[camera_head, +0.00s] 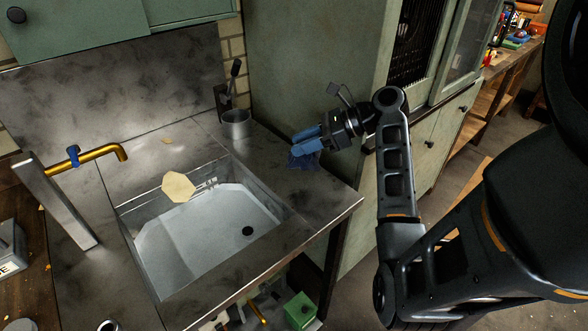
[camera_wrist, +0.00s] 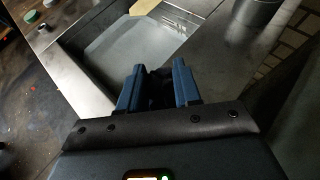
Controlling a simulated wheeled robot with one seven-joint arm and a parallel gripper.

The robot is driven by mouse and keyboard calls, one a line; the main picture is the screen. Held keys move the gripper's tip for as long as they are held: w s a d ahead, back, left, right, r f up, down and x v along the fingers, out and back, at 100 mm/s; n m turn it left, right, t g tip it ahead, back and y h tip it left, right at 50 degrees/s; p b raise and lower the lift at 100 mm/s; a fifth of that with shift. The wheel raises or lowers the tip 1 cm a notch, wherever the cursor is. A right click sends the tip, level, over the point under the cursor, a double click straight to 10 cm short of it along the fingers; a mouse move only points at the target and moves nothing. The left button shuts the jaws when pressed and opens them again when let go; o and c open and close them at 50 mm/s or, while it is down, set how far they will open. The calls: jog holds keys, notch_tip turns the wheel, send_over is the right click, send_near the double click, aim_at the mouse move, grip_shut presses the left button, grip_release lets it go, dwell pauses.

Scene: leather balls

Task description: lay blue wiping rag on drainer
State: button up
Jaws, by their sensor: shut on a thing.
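The blue wiping rag (camera_head: 303,162) is a small dark blue cloth at the tips of my gripper (camera_head: 305,146). My gripper's blue fingers are shut on it, above the flat metal drainer surface (camera_head: 315,190) to the right of the sink basin. I cannot tell whether the rag touches that surface. In the wrist view, my gripper (camera_wrist: 159,85) points toward the sink, and the dark cloth (camera_wrist: 160,92) shows between the fingers, mostly hidden. The bare drainer surface also shows in the wrist view (camera_wrist: 215,65).
The sink basin (camera_head: 205,235) lies left of my gripper, with a pale flat piece (camera_head: 178,187) at its back edge. A brass tap (camera_head: 100,153) is at left. A green cabinet (camera_head: 300,60) rises behind.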

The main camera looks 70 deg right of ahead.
jog(key=shift+f, duration=3.7)
jog(key=o, duration=1)
jog(key=shift+o, duration=0.2)
jog(key=p+v, duration=0.1)
jog(key=v, duration=1.1)
jog(key=shift+w+r, duration=0.1)
